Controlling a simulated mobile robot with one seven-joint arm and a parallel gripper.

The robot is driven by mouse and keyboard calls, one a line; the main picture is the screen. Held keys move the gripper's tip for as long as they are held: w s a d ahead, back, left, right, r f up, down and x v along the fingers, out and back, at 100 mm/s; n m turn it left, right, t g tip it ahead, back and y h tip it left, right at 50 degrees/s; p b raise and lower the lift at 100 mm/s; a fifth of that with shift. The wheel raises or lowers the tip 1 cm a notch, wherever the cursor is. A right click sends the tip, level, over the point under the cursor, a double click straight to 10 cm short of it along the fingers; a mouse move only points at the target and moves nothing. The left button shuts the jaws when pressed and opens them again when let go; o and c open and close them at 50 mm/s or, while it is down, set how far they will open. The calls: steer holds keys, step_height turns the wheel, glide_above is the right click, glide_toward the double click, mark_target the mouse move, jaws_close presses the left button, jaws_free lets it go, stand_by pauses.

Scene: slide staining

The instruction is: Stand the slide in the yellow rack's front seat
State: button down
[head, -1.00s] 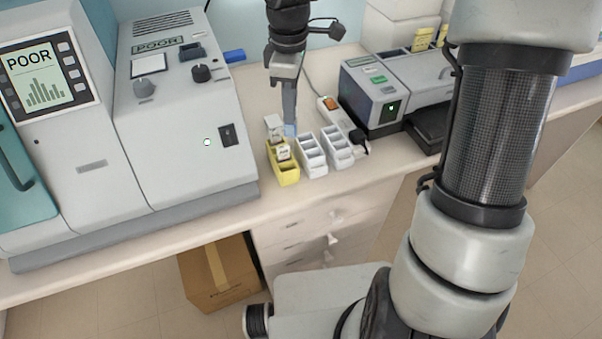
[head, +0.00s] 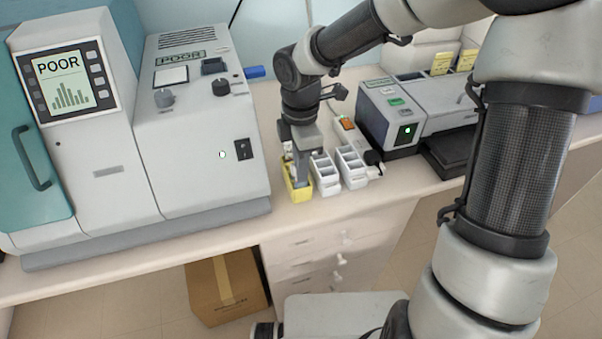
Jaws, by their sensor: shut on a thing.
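The yellow rack (head: 297,194) stands near the front edge of the bench, left of two white racks. My gripper (head: 301,180) points down over the yellow rack, with its fingertips at the rack's front part. It is shut on the slide, which is too small and too covered by the fingers to make out. I cannot tell whether the slide's lower edge is inside the front seat. Pale upright pieces (head: 288,150) show at the rack's back, partly hidden by my gripper.
Two white racks, one in the middle (head: 326,175) and one at the right (head: 352,168), stand close beside the yellow rack. A large grey machine (head: 205,165) is to the left. A grey device with a green light (head: 392,130) is to the right. Bare bench lies in front.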

steer(key=shift+f, duration=0.9)
steer(key=shift+f, duration=0.1)
steer(key=c, duration=2.2)
jaws_free()
step_height(320, 180, up, 12)
steer(key=shift+r+p, duration=0.15)
steer(key=shift+p, duration=0.85)
